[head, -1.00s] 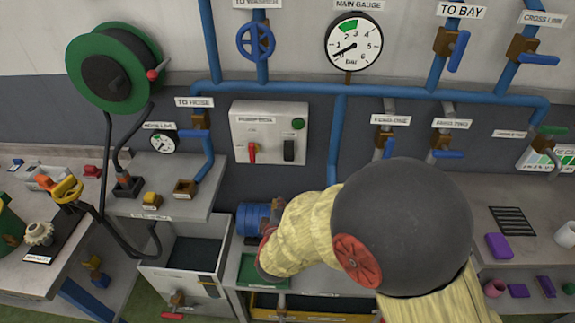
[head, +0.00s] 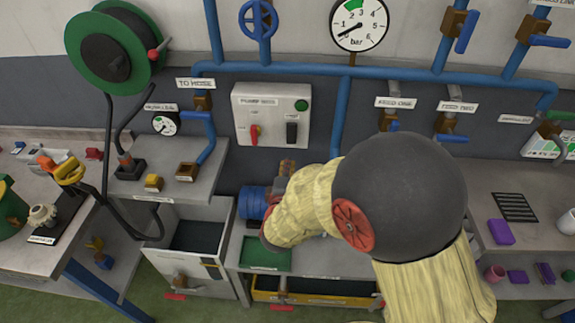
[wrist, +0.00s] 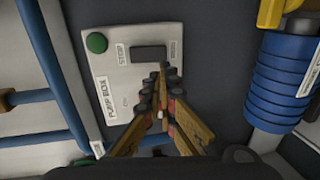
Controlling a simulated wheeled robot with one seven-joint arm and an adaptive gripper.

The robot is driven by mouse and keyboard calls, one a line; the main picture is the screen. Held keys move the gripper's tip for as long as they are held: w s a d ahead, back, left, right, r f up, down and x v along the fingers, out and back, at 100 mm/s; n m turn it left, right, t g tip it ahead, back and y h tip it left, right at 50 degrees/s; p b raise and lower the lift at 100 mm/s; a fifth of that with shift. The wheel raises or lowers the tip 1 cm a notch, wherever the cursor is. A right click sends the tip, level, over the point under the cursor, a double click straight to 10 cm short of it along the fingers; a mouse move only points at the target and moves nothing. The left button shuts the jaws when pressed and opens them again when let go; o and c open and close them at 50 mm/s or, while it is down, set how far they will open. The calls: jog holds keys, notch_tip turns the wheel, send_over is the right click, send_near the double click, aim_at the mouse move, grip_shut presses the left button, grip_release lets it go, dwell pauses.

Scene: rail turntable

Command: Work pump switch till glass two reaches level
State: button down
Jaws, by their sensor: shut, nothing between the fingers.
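The pump box (head: 270,98) is a pale wall panel with a red knob (head: 254,135), a black switch (head: 291,132) and a green button (head: 301,105). In the wrist view the box (wrist: 105,70) is turned sideways, with its black switch (wrist: 149,53) just beyond my fingertips. My gripper (wrist: 162,68) is shut and empty, its brown fingers meeting at the lower edge of the switch. Contact cannot be told. The fingers hide part of the box face. In the head view my arm covers most of the gripper. I cannot make out glass two.
Blue pipes (head: 400,75) with valves run along the wall under the main gauge (head: 359,24). A blue ribbed pump (head: 252,202) stands below the box. A hose reel (head: 112,55) hangs at left. Benches with loose items lie on both sides.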

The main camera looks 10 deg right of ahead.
aim_at(291, 142)
jog(key=b+x, duration=0.3)
jog(key=x, duration=0.8)
jog(key=shift+w, duration=0.1)
jog(key=shift+d+f, duration=0.1)
jog(key=shift+f, duration=0.05)
jog(key=b, duration=0.1)
jog(key=w+t+b, duration=0.1)
jog(key=shift+d+f+h+b, duration=0.15)
jog(key=shift+f+h+b, duration=0.05)
jog(key=shift+h+b, duration=0.15)
jog(key=shift+f, duration=0.1)
